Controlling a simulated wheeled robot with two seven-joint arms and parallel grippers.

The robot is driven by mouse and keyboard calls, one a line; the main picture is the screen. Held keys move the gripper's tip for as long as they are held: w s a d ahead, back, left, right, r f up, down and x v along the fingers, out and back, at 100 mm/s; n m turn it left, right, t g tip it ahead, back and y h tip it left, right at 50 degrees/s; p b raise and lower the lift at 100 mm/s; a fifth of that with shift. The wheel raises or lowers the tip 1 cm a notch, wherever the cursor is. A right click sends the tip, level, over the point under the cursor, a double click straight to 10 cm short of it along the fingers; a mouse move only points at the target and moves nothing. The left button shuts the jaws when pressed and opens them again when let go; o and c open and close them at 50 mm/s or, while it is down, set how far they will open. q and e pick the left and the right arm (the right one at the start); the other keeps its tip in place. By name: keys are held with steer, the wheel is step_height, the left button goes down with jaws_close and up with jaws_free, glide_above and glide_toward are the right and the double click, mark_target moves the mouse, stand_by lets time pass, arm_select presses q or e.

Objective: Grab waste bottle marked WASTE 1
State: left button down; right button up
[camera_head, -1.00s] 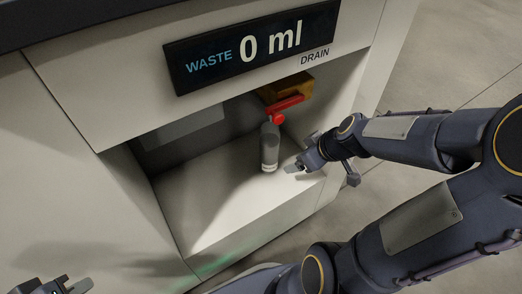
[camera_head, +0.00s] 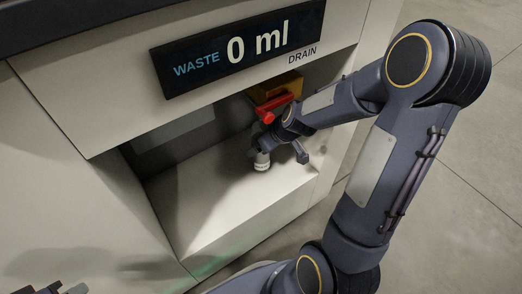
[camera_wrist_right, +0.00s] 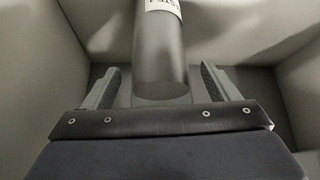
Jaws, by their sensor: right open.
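The waste bottle (camera_head: 261,161) stands upright on the floor of the white recess, below the red drain handle. Its upper part is hidden behind my right gripper (camera_head: 260,143) in the head view. In the right wrist view the bottle (camera_wrist_right: 160,55) is a grey cylinder with part of a pale label at the picture's top edge; the label's full text is cut off. My right gripper (camera_wrist_right: 160,72) is open, with one finger on each side of the bottle and gaps between. My left gripper (camera_head: 52,288) is cut off at the lower left, away from the bottle; its jaw opening is unclear.
A red handle (camera_head: 274,110) and a yellow-brown block (camera_head: 277,89) sit above the bottle. The display panel (camera_head: 237,48) reads WASTE 0 ml, with DRAIN beside it. The recess floor (camera_head: 200,200) left of the bottle is clear. Recess walls flank the right gripper.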

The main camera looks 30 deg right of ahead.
steer(key=c, duration=1.3)
steer(key=shift+c, duration=0.6)
steer(key=shift+w+r, duration=0.1)
